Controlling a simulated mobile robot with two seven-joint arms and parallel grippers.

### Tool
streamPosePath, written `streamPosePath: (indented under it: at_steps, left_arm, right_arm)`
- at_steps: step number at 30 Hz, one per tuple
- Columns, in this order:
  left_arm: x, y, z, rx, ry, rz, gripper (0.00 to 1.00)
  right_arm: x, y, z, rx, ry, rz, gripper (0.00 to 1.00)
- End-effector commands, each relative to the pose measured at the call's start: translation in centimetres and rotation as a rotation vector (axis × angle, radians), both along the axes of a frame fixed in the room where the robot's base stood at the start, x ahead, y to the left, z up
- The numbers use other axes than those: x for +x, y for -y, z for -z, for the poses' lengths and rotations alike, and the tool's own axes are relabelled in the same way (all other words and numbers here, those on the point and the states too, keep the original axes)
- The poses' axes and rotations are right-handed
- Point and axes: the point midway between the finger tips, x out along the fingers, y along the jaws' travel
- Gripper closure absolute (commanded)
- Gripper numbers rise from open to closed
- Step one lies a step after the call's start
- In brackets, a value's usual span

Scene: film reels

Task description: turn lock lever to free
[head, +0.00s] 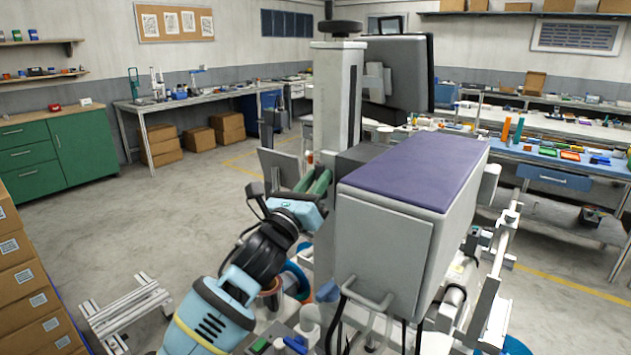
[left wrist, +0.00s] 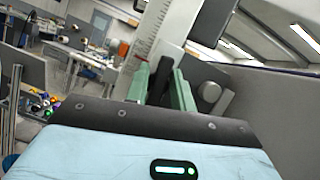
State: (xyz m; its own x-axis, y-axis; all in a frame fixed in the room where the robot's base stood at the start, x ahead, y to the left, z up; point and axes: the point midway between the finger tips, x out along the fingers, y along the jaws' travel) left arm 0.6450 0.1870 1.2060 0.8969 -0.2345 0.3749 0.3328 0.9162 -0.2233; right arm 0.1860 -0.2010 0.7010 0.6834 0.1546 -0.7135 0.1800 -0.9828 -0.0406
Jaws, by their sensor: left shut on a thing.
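My left gripper (head: 318,184) reaches up from the lower left in the head view, its green fingers beside the foot of the grey upright column (head: 335,105). In the left wrist view the green fingers (left wrist: 168,88) are shut on a dark lever-like piece (left wrist: 171,55), which I take for the lock lever. The column, with a red-marked scale (left wrist: 155,30), stands just behind it. In the head view the lever is hidden by the fingers and the column. Its exact angle is hard to tell. My right gripper is not in view.
A large grey housing with a purple top (head: 415,170) stands close to the right of the gripper. A black knob (head: 340,27) tops the column. Cartons (head: 28,290) stack at the lower left. The floor left of the arm is mostly clear.

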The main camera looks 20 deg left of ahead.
Motion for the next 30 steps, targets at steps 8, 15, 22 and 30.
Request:
streamPosePath:
  at_steps: [8, 15, 22, 30]
  left_arm:
    - [0.03, 0.22, 0.61, 0.001, -0.010, 0.004, 0.99]
    - [0.03, 0.24, 0.66, 0.001, -0.011, 0.004, 0.99]
    - [0.04, 0.25, 0.70, 0.001, -0.012, 0.004, 0.72]
    - [0.02, 0.11, 0.34, 0.001, -0.006, 0.002, 0.64]
  right_arm:
    - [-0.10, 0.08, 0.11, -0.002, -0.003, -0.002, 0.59]
    - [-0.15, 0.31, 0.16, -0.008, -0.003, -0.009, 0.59]
    - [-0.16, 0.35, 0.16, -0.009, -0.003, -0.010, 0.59]
    - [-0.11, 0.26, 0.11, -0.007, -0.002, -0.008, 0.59]
